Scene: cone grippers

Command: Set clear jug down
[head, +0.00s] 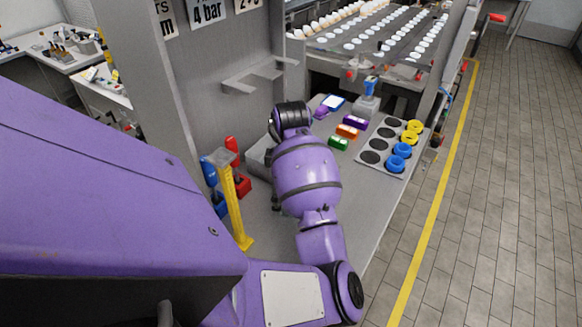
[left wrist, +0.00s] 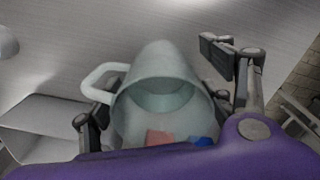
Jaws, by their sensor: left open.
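The clear jug (left wrist: 165,72) is pale and see-through, with a looped handle (left wrist: 92,80) on its left, in the left wrist view. Red and blue patches show in or through its lower part. My left gripper (left wrist: 150,84) is open, with one dark finger on each side of the jug. I cannot tell whether either finger touches it. In the head view my purple left arm covers the bench there, and I cannot make out the jug or the fingertips. My right gripper is not in view.
A yellow post (head: 233,208) and red and blue parts (head: 242,184) stand left of my arm. Purple, orange and green blocks (head: 347,131) lie beyond it. A grey tray (head: 376,158) with yellow and blue rings lies at the right. The bench's right edge borders the floor.

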